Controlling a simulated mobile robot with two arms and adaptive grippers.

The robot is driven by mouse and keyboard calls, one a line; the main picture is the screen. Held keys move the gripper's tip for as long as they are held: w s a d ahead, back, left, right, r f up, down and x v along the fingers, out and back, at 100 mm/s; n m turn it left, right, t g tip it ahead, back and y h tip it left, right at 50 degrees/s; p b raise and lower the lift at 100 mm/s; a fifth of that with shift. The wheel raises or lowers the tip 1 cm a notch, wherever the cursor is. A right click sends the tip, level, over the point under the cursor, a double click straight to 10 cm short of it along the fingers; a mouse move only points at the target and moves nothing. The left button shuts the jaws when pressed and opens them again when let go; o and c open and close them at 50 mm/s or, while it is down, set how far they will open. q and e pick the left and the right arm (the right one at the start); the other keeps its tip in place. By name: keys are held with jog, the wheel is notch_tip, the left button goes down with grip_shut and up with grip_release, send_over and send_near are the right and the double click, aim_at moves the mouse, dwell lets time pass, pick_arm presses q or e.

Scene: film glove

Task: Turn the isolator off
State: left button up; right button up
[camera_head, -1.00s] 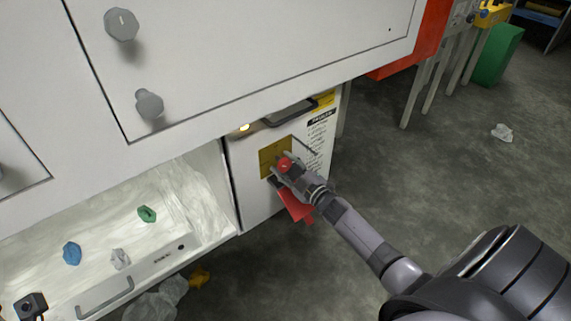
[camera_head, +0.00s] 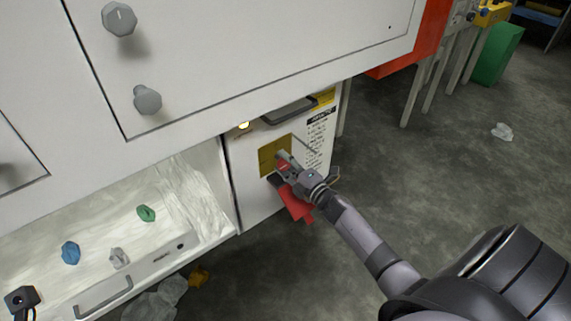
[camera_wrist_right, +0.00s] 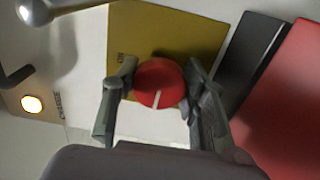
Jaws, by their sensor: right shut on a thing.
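The isolator has a round red knob (camera_wrist_right: 160,84) with a white pointer line, set on a yellow plate (camera_head: 270,158) on the front of the white cabinet panel. In the right wrist view the knob sits between the two fingers of my right gripper (camera_wrist_right: 160,88), which is shut on it. The pointer line slants toward the lower left of the knob in that view. In the head view my right gripper (camera_head: 284,165) covers most of the knob. My left gripper is not in view.
A lit lamp (camera_head: 244,125) is at the panel's upper left. An open tray (camera_head: 208,250) holding scraps is at the left. Grey floor at the right is mostly clear.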

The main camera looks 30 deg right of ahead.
dwell(0.5)
jog(key=o, duration=1.2)
jog(key=s, duration=1.2)
jog(key=shift+d, duration=0.4)
